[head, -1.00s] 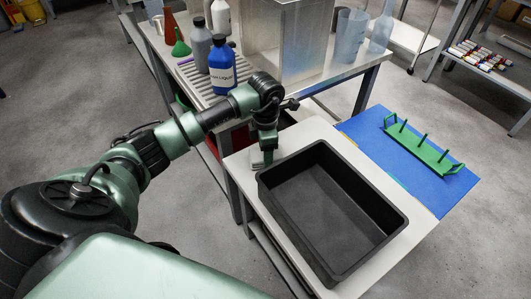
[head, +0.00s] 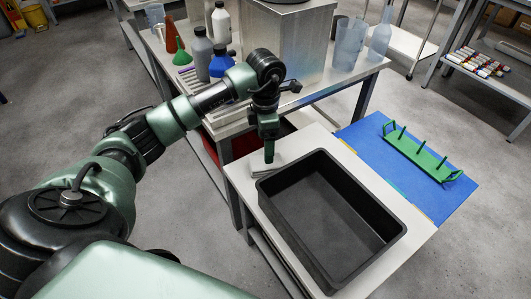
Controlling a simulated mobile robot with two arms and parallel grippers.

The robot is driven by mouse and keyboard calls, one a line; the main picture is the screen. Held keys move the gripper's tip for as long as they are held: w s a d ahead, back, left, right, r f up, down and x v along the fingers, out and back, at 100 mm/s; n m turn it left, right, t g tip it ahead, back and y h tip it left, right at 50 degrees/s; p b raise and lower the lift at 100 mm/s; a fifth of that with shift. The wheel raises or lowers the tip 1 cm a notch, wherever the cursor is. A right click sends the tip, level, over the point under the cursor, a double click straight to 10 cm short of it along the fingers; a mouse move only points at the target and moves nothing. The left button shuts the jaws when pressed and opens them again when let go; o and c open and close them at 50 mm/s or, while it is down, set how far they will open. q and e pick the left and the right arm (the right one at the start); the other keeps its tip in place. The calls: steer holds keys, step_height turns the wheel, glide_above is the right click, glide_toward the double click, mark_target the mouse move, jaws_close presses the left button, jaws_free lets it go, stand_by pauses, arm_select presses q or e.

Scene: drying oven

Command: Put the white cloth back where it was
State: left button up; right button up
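The white cloth (head: 262,170) looks like a small, pale, flat folded piece. It lies on the white table top (head: 236,168) at the back left corner of the black tray (head: 335,270), partly hidden by the tray's rim. My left gripper (head: 269,158) points straight down just above the cloth. Its fingers are seen edge-on, so I cannot tell whether they are open or shut, or whether they touch the cloth. My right gripper is not in view.
The black tray is empty and fills most of the white table. A blue mat (head: 437,205) with a green rack (head: 417,152) lies to the right. Behind, a metal bench holds a blue bottle (head: 221,63), other bottles, a metal box (head: 290,45) and clear beakers (head: 349,48).

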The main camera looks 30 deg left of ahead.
arm_select(q)
steer(key=shift+r, duration=1.9)
